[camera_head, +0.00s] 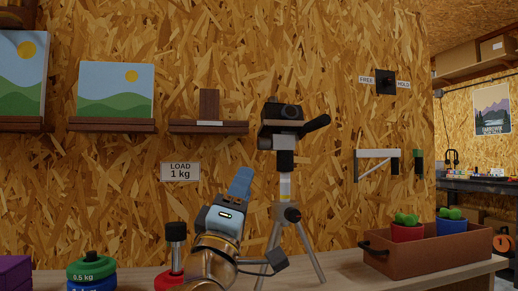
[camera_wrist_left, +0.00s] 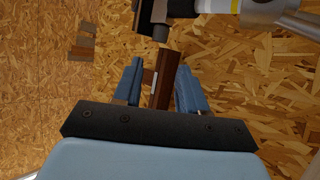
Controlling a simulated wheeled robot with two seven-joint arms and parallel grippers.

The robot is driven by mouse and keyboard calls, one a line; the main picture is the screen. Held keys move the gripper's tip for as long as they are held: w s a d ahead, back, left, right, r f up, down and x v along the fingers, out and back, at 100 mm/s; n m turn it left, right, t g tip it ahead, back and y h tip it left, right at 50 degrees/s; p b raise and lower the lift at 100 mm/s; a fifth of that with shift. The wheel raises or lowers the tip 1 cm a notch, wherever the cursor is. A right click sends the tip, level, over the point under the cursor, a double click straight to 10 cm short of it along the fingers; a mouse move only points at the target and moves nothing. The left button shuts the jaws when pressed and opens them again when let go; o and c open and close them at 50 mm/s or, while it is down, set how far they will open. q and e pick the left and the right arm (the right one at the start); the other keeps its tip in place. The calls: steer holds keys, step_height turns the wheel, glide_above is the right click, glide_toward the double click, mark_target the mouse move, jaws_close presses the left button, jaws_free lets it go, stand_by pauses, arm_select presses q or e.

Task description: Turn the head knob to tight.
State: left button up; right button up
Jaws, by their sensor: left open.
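A tripod (camera_head: 285,187) stands on the bench with a dark camera (camera_head: 284,112) on its black head. A dark stub on the head's left side (camera_head: 264,142) looks like the head knob; its setting cannot be read. It also shows as a dark knob (camera_wrist_left: 160,33) at the top of the left wrist view. My left gripper (camera_head: 241,180) is below and left of this knob, apart from it. Its blue fingers (camera_wrist_left: 158,85) are open, with nothing held between them; a brown wall shelf shows in the gap behind. My right gripper is not in view.
A black handle (camera_head: 316,123) juts right from the head, and a small dark knob (camera_head: 292,214) sits lower on the tripod. A planter box (camera_head: 430,258) stands right. Weights (camera_head: 91,268) and a red-based post (camera_head: 176,250) stand left. A FREE/HOLD switch (camera_head: 386,82) is on the wall.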

mark_target(259, 148)
arm_select(q)
steer(key=p+x, duration=0.4)
steer(key=x, duration=0.7)
steer(key=shift+w+r, duration=0.2)
steer(key=shift+w, duration=0.05)
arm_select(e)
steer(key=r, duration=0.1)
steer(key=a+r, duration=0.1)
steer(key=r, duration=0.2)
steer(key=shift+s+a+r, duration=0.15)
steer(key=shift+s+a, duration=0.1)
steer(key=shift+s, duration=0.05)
